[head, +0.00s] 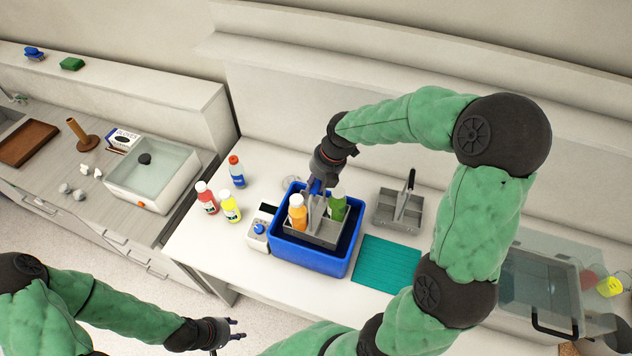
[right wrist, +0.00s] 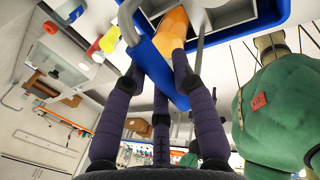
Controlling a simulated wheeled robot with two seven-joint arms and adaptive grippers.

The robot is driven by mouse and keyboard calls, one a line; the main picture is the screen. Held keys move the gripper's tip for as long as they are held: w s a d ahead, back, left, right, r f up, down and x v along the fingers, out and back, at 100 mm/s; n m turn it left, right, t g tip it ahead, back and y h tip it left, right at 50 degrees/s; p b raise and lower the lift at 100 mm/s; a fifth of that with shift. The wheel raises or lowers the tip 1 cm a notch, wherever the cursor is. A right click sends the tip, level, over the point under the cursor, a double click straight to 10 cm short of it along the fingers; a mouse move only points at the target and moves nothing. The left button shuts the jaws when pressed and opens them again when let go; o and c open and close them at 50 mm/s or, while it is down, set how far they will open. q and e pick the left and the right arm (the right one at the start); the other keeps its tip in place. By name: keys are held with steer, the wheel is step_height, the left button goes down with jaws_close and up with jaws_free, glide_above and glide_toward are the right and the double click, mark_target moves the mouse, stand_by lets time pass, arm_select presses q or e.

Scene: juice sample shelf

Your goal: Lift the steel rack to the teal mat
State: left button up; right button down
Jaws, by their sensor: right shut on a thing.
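A grey steel rack (head: 318,236) with an orange bottle (head: 297,214) and a green bottle (head: 337,207) in it sits in the blue bin (head: 307,259). My right gripper (head: 316,188) is above it, shut on its blue handle grip. In the right wrist view my fingers close around the grip (right wrist: 152,66), with the orange bottle (right wrist: 173,35) just beyond. I cannot tell whether the rack touches the bin floor. The teal mat (head: 387,263) lies bare, right of the bin. My left gripper (head: 238,329) is open and empty at lower left.
A second grey rack (head: 398,213), empty with a dark-gripped handle, stands behind the mat. Red, yellow and blue bottles (head: 231,207) stand left of the bin, near a white device (head: 260,228) with a blue knob. A clear-topped box (head: 540,280) is at the right.

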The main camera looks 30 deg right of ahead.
steer(key=shift+w+r+p, duration=0.1)
steer(key=shift+r+p, duration=1.4)
steer(key=shift+r, duration=1.35)
steer(key=shift+d, duration=0.1)
steer(key=s+d+b, duration=0.5)
steer(key=s+d, duration=0.3)
steer(key=s, duration=0.2)
steer(key=shift+s, duration=0.25)
